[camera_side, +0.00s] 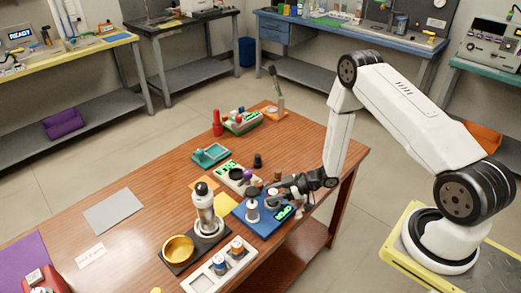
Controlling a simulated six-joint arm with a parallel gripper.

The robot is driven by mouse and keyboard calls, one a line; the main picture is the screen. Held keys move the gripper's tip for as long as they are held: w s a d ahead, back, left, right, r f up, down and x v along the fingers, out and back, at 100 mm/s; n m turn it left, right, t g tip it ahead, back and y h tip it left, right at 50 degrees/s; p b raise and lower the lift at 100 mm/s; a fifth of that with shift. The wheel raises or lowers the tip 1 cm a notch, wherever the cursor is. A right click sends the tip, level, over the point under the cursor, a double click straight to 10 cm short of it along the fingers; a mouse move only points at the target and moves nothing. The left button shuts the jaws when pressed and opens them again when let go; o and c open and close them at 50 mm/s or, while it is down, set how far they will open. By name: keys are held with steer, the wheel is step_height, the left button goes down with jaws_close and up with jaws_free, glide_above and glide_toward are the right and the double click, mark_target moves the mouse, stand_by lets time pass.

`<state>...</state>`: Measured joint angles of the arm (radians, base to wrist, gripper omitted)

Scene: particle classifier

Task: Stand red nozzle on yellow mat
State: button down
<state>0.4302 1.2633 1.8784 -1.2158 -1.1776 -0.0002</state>
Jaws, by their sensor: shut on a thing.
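A red upright piece (217,125), perhaps the red nozzle, stands at the far side of the wooden table, left of a green-and-white unit. A small yellow patch (226,202), perhaps the yellow mat, shows between the silver cylinder and the blue device; part of it is hidden. My gripper (275,189) is low over the blue device (264,217), reaching in from the right. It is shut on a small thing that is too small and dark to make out. A pale round piece with a dark top (272,200) is right at the jaws.
A silver cylinder with a black cap (203,205) stands left of the blue device. A gold bowl (179,249) and a white tray (218,272) are at the front. A teal tray (211,154) lies farther back. The table is mostly clear around the grey sheet (114,212).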

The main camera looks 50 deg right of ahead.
steer(key=shift+c, duration=1.2)
jaws_free()
steer(key=shift+f, duration=0.1)
steer(key=v, duration=0.7)
steer(key=shift+s+d+r, duration=0.25)
steer(key=shift+w, duration=0.1)
